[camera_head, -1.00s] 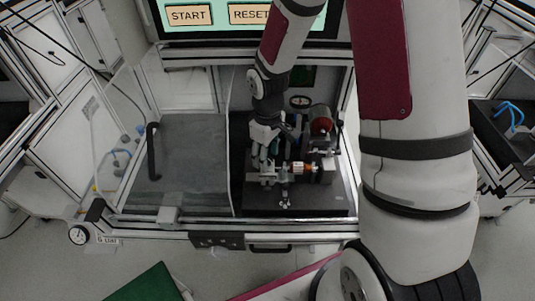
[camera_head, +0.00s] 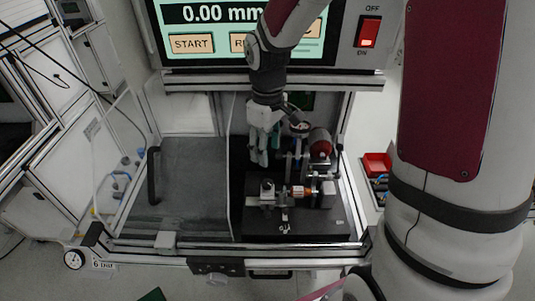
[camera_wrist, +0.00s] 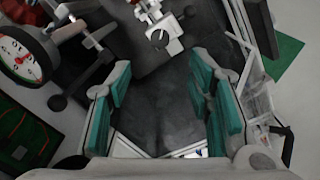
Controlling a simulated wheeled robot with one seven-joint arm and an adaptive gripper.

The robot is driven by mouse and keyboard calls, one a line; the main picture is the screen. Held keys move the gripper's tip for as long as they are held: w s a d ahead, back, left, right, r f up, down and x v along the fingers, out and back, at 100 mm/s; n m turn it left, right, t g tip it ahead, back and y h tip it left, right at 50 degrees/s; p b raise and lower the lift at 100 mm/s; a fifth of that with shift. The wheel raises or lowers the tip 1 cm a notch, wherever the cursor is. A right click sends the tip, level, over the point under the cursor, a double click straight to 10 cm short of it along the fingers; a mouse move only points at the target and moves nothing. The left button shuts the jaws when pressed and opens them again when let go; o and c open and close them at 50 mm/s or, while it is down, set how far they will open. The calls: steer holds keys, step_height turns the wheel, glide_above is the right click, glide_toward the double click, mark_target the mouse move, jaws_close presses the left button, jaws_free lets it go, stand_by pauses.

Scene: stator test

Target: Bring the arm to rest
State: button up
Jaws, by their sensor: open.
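My gripper (camera_head: 264,148) reaches into the test bench from above. In the head view it hangs left of the red-ended stator fixture, above the dark base plate (camera_head: 290,228). In the wrist view my gripper (camera_wrist: 165,105) shows its teal-lined fingers spread wide, with only dark surface between them. The orange and metal stator part (camera_head: 299,192) sits in the fixture on the plate, apart from my fingers. A metal clamp piece (camera_wrist: 160,32) shows ahead of the fingers in the wrist view.
A dial gauge (camera_wrist: 20,55) stands close at the left in the wrist view. A grey cover (camera_head: 190,180) with a black handle lies left of the fixture. The display (camera_head: 235,35) reads 0.00 mm, with a red switch (camera_head: 369,32) beside it. A red bin (camera_head: 377,165) is at right.

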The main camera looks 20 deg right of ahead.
stand_by(0.4)
steer(key=s+r+m+t, duration=0.5)
steer(key=s+r+m, duration=0.1)
steer(key=s+r, duration=1.2)
steer(key=shift+s+a+r+m+t, duration=0.2)
steer(key=shift+s+r+m+t, duration=0.05)
steer(key=shift+s+m+t, duration=0.05)
